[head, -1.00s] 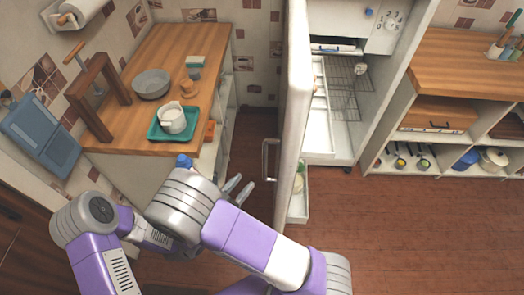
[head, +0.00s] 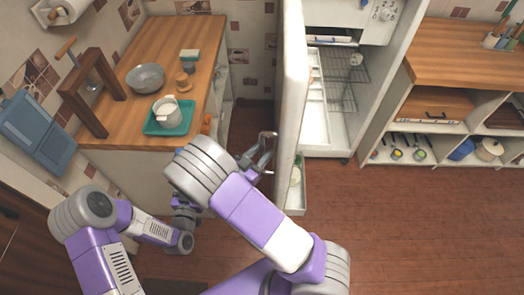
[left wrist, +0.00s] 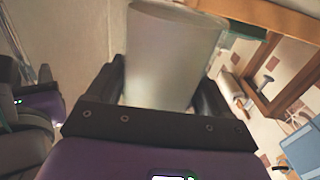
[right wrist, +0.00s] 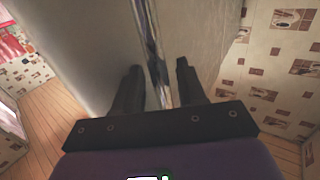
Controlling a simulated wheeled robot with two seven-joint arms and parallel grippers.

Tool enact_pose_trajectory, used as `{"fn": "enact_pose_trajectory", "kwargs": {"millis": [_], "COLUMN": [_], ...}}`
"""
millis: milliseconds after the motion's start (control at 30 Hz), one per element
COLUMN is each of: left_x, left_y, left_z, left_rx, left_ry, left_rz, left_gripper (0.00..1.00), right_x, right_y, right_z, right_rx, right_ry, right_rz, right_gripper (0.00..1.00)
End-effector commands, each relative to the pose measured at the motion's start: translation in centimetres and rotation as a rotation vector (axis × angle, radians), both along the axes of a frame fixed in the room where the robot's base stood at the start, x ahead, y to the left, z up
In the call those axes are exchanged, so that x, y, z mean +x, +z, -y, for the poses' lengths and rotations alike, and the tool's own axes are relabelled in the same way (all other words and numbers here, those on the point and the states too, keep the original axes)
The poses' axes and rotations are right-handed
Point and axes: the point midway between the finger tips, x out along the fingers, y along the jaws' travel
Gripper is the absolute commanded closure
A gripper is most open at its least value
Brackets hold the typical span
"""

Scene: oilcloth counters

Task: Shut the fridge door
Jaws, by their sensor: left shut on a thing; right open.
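The white fridge door (head: 292,90) stands wide open, seen nearly edge-on in the head view. Its metal handle (head: 272,150) is on the left face. My right gripper (head: 262,154) is open at the handle. In the right wrist view the handle bar (right wrist: 152,40) runs between the spread fingers of the right gripper (right wrist: 158,68), close to the door face (right wrist: 90,50). My left gripper (left wrist: 162,85) is shut on a pale cylindrical object (left wrist: 165,50). In the head view my right arm hides the left fingers and that object.
The fridge interior (head: 325,95) has wire shelves and a drawer. A wooden counter (head: 170,50) at left holds a teal tray (head: 152,129) with a white jug (head: 168,113), and a grey bowl (head: 146,78). Open shelving (head: 445,110) stands at right. The brown floor (head: 420,225) at right is clear.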

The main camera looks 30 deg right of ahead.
Motion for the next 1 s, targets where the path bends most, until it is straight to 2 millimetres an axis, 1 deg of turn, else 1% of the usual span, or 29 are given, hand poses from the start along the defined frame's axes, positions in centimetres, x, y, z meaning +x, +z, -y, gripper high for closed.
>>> {"fn": "enact_pose_trajectory", "kwargs": {"millis": [133,367,467,633,1000], "left_x": [0.06,0.06,0.06,0.06,0.06], "left_y": [0.23,0.24,0.24,0.24,0.22], "left_z": [0.05,0.05,0.05,0.05,0.06], "left_rx": [-0.004,-0.004,-0.004,-0.004,-0.004], "left_ry": [0.0,0.0,0.0,0.0,0.0], "left_rz": [0.006,0.006,0.006,0.006,0.006], "left_gripper": [0.9,0.9,0.9,0.9,0.9], "right_x": [0.21,0.23,0.22,0.22,0.25], "right_y": [0.02,0.03,0.03,0.03,0.03], "right_z": [0.44,0.47,0.46,0.45,0.55], "right_rx": [0.001,0.0,0.0,0.0,0.0], "right_ry": [0.0,0.0,0.0,0.001,0.006], "right_rz": [0.001,0.001,0.001,0.001,0.0], "right_gripper": [0.6,0.6,0.73,0.99,1.0]}}
